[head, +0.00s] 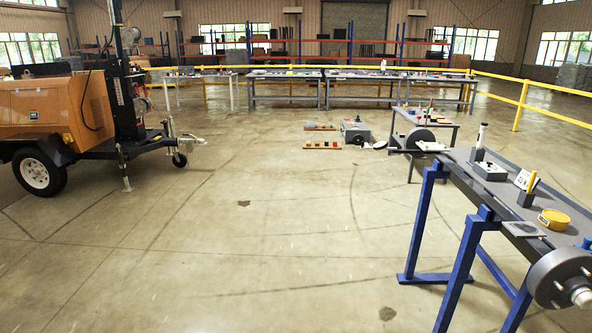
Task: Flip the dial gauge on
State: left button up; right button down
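I cannot clearly make out a dial gauge in the head view. Small instruments stand on a grey-topped bench (455,172) with blue legs at the right. One is a dark block (526,198) with an upright yellow rod and a white marked plate (523,180). A round yellow item (553,220) with a dark label lies nearer. A white-topped post (482,135) stands further back beside a white block (489,171). Whether any of these is the gauge is too small to tell. Neither of my grippers is in view.
An orange wheeled light tower trailer (52,112) stands at the left. A grey wheel hub (561,279) juts from the bench's near end. A small table (440,119), a grey box (355,131) and wooden trays (322,145) are further back. The middle floor is clear.

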aim_at(381, 146)
jog(key=i+l, duration=0.15)
jog(key=i, duration=0.4)
jog(key=i+l+u, duration=0.1)
jog(key=i, duration=0.45)
jog(key=i+l, duration=0.25)
jog(key=i, duration=0.25)
jog(key=i+l, duration=0.15)
jog(key=i, duration=0.4)
jog(key=i+l+u, duration=0.1)
jog(key=i, duration=0.45)
jog(key=i+l, duration=0.35)
jog(key=i, duration=0.15)
